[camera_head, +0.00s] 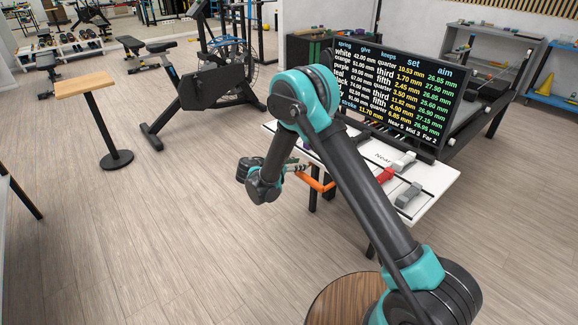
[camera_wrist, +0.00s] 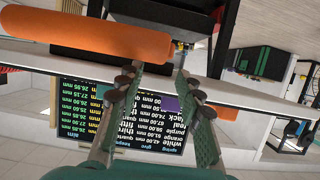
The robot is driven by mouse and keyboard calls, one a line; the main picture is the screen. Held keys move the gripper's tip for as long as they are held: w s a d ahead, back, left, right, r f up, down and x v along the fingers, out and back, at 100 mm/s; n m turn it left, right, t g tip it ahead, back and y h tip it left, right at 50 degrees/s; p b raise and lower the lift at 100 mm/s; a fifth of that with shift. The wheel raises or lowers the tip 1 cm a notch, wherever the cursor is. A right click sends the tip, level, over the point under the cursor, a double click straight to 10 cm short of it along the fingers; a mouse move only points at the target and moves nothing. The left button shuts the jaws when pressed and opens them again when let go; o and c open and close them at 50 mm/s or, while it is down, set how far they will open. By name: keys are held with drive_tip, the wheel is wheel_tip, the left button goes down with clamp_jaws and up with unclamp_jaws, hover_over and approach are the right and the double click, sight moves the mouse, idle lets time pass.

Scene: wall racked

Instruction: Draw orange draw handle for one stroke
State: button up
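The orange draw handle (camera_head: 316,181) is a bar at the left front edge of the white table, partly hidden by my arm in the head view. In the wrist view the orange handle (camera_wrist: 88,33) is a large rounded bar at upper left, close to the camera. My gripper (camera_wrist: 158,72) is open, with a clear gap between its fingers. Its left fingertip appears just below the bar's right end; I cannot tell whether they touch. The bar is not between the fingers. In the head view my gripper (camera_head: 297,167) is beside the handle, with fingers pointing right.
A purple piece (camera_wrist: 170,103) shows between the fingers in the wrist view.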

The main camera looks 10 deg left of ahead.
drive_tip(key=x, duration=0.8)
drive_tip(key=shift+w+d, duration=0.15)
clamp_jaws()
idle(0.3)
idle(0.3)
